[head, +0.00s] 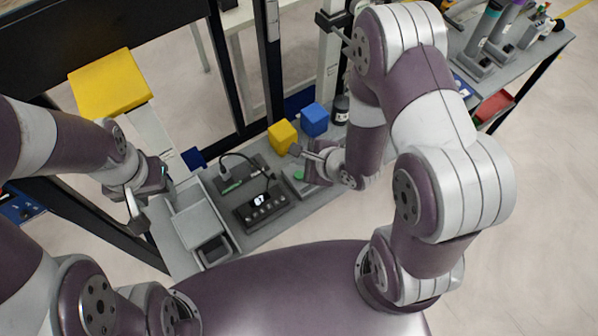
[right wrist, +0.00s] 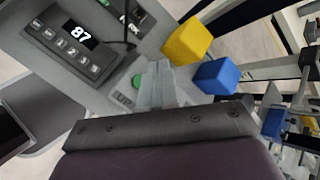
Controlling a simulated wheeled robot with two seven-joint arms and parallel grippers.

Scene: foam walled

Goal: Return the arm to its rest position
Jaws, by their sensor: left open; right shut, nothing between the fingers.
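My right arm reaches in from the right in the head view, bent over the bench. Its gripper (head: 299,151) is shut and empty, just right of the yellow block. In the right wrist view the closed fingers (right wrist: 163,78) partly cover a green button (right wrist: 136,81). My left gripper (head: 152,192) is open and empty at the left, beside a grey tray. I cannot tell how high the right fingertips are above the bench.
A yellow block (head: 282,136) and a blue block (head: 314,119) stand behind the right gripper. A black keypad box (head: 263,205) reading 87 sits on the bench. The grey tray (head: 199,226) is left of it. Black posts stand behind.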

